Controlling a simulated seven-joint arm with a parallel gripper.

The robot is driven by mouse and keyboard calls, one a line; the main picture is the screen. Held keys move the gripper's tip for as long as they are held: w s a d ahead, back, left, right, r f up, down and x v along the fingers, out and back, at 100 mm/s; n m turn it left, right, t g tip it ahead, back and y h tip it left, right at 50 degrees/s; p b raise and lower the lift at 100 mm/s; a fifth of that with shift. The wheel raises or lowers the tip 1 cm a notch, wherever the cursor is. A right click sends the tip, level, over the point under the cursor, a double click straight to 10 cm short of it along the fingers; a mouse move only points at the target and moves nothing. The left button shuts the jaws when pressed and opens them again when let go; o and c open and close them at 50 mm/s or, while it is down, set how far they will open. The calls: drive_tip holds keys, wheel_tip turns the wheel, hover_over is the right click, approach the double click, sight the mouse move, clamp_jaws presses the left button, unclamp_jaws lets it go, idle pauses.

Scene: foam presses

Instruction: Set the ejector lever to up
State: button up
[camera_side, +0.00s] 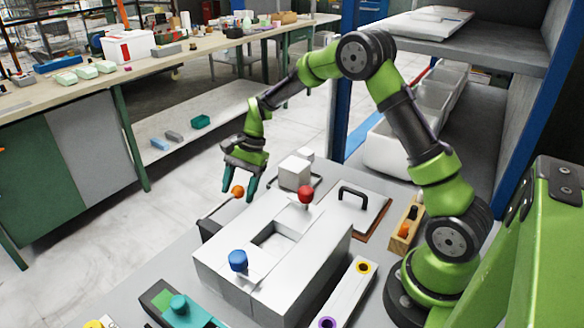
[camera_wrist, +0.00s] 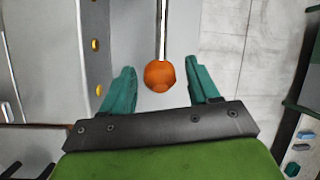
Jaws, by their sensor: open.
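An orange ball knob (camera_side: 237,191) sits on a thin rod that slants up from the left end of the white press (camera_side: 285,285). The wrist view shows the same orange knob (camera_wrist: 159,76) and its metal rod (camera_wrist: 162,30). My gripper (camera_side: 238,194) is open, with its teal fingers pointing down on either side of the knob. In the wrist view my gripper (camera_wrist: 159,68) has the knob between its fingers, with a gap on both sides. No label shows which handle is the ejector lever.
A red knob (camera_side: 305,194) and a blue knob (camera_side: 238,260) stand on the press top. A grey block (camera_side: 294,172) is behind it. Open floor shows left of the gripper.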

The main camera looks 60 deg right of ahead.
clamp_jaws()
idle(0.4)
